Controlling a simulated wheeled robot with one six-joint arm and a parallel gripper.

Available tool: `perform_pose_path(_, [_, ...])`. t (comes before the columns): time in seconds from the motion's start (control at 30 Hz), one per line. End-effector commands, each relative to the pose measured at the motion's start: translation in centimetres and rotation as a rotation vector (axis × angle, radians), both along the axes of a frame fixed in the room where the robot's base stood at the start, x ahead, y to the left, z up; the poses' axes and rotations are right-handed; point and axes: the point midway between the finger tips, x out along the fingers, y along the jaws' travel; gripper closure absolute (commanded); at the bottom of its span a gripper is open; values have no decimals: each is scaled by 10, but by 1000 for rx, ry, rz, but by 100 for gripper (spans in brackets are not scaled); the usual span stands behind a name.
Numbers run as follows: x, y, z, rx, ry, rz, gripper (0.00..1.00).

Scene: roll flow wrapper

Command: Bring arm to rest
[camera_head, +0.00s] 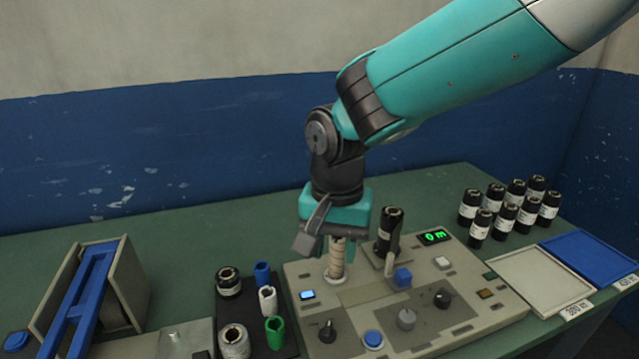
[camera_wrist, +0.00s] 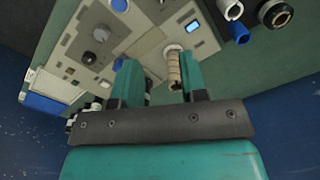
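My gripper (camera_head: 336,232) points down over the left side of the control panel (camera_head: 470,319). In the wrist view my gripper (camera_wrist: 160,78) shows two teal fingers standing apart, with a gap between them. A tan, ribbed roll (camera_head: 337,260) stands upright on the panel just under my gripper; it also shows in the wrist view (camera_wrist: 173,68), nearer the right finger. I see no finger closed on it, and its upper end is partly hidden in the head view. My arm reaches in from the upper right.
A black-and-white roll (camera_head: 388,229) stands on the panel, right of my gripper. A dark tray (camera_head: 291,349) holds several rolls. Several black rolls (camera_head: 505,211) stand at the right, behind a white tray (camera_head: 543,275) and a blue tray (camera_head: 590,258). A blue-handled frame (camera_head: 89,290) stands left.

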Motion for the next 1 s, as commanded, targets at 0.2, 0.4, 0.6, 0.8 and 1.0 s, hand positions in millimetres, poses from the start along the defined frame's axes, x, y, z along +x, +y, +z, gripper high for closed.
perform_pose_path(0.2, [-46,-54,41,118,-13,269,61])
perform_pose_path(0.4, [-121,-97,63,256,-81,612,61])
perform_pose_path(0.6, [-168,-110,64,324,-148,810,61])
perform_pose_path(0.8, [-176,-111,64,335,-160,848,61])
perform_pose_path(1.0, [-175,-110,64,334,-159,846,61])
